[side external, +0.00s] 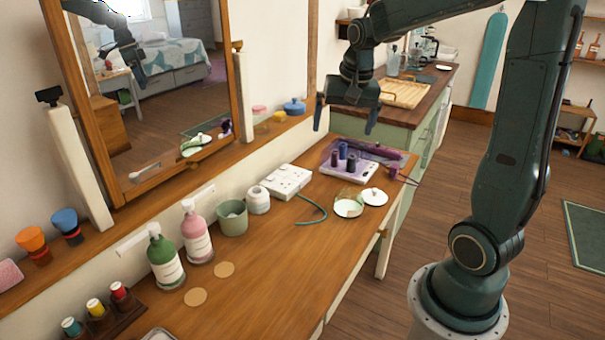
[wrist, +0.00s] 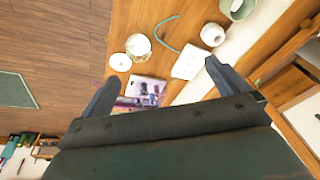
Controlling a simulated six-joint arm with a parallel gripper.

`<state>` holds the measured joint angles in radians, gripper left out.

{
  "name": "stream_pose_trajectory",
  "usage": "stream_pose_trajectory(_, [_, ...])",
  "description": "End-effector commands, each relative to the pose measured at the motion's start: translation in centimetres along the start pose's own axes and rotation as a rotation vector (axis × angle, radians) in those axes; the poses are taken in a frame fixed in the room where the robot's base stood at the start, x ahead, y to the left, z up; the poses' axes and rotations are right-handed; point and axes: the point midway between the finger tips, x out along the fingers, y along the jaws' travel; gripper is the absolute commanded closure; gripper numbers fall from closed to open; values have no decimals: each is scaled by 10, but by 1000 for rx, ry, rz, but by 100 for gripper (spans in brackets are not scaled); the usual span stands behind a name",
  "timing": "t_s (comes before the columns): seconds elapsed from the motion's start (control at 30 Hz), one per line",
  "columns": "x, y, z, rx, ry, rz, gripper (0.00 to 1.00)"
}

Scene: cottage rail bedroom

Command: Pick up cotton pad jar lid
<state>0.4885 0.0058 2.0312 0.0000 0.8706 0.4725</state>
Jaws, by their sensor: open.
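The cotton pad jar lid (side external: 374,196) is a small white disc with a knob, lying on the wooden table near its right edge. In the wrist view the lid (wrist: 120,62) is at the left, beyond the left fingertip. The open glass jar (side external: 348,207) stands beside it, with white contents; it also shows in the wrist view (wrist: 138,47). My gripper (side external: 346,118) is open and empty, above the far end of the table, well clear of the lid. Both fingers show in the wrist view (wrist: 162,72).
A tray (side external: 340,174) with dark spools and a purple roll lies behind the jar. A white box (side external: 287,182) with a green cord is left of it. A white roll (side external: 258,200), green cup (side external: 232,217) and pump bottles (side external: 195,235) line the mirror side. The front table middle is mostly clear.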

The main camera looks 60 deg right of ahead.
Motion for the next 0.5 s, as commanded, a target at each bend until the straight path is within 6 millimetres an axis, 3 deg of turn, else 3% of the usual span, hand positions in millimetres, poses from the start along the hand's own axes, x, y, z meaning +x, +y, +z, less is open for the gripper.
stream_pose_trajectory(0.2, [42,27,-49,215,-43,51,0])
stream_pose_trajectory(0.5, [105,82,-102,503,-92,114,0])
